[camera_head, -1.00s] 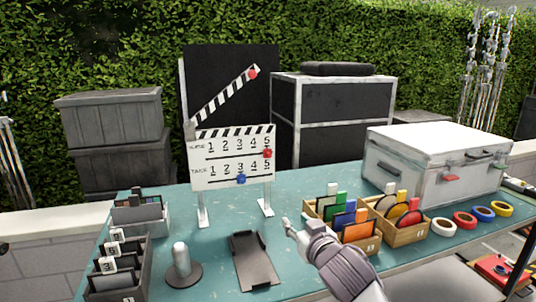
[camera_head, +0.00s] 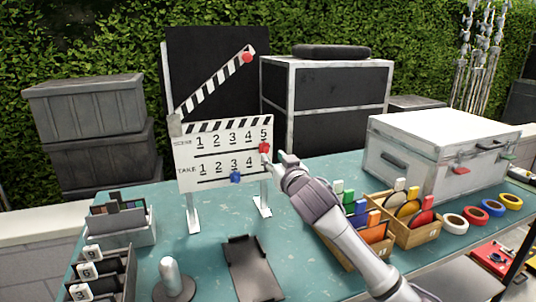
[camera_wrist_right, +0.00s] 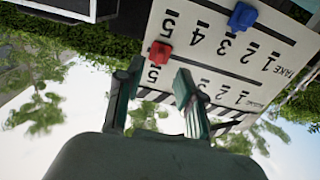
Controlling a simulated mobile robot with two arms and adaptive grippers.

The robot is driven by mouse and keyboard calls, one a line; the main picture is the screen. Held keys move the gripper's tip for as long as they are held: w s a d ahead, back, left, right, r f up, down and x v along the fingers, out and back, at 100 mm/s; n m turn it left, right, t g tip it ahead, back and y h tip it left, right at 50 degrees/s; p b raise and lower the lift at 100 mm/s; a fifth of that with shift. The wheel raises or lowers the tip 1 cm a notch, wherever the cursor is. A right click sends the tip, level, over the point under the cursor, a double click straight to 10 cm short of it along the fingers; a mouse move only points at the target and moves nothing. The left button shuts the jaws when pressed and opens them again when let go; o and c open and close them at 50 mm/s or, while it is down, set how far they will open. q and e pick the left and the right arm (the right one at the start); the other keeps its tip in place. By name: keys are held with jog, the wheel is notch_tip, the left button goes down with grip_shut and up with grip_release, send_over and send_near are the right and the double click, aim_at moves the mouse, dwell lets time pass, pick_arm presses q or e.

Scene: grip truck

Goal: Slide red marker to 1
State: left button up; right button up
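The white clapperboard (camera_head: 212,163) stands upright on two legs on the table, with a SCENE row of numbers above a TAKE row. The red marker (camera_head: 264,148) sits at the right end of the SCENE slot, below the 5. The blue marker (camera_head: 235,177) sits on the TAKE slot, near the 3. My right gripper (camera_head: 280,160) is just right of the red marker. In the right wrist view my right gripper (camera_wrist_right: 156,82) is open and empty, with the red marker (camera_wrist_right: 160,53) just beyond the fingertips, apart from them. My left gripper is not in view.
On the teal table (camera_head: 206,255), a phone-like tray (camera_head: 252,268) and a grey post (camera_head: 171,276) stand in front of the board. Wooden boxes of coloured cards (camera_head: 416,235) and rolls of tape (camera_head: 479,213) lie right. A white case (camera_head: 425,150) stands behind them.

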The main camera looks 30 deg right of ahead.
aim_at(267, 151)
jog(key=x, duration=0.4)
jog(key=shift+w, duration=0.45)
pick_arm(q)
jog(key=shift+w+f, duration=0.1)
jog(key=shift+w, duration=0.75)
pick_arm(e)
grip_shut()
